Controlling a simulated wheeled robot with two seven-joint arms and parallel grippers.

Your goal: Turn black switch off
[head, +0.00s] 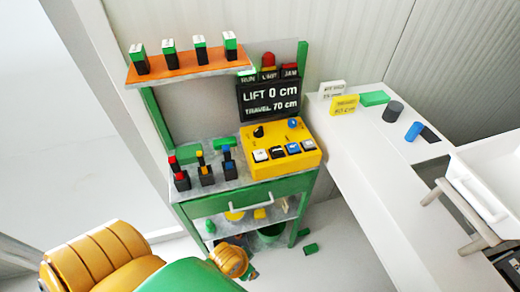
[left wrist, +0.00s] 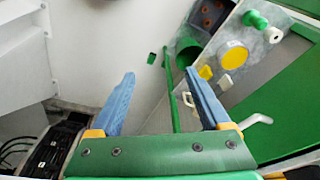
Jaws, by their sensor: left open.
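A yellow control box (head: 265,167) stands on the green workbench in the head view. A black knob (head: 258,131) sits at its upper left and a blue knob (head: 293,123) at its upper right. A row of small black-based switches with white and blue tops (head: 277,153) runs along its front; their exact positions are too small to tell. My left gripper (left wrist: 160,73) is open and empty in the left wrist view, its two blue fingers apart over the floor beside the bench. Its fingers are not visible in the head view. The control box is not visible in the left wrist view.
The display panel (head: 268,100) behind the box reads "LIFT 0 cm, TRAVEL 70 cm". Red-, yellow- and blue-topped items (head: 205,175) stand left of the box. An orange shelf (head: 188,66) overhangs behind. A white counter (head: 375,165) is on the right. A green drawer (head: 250,195) has a white handle.

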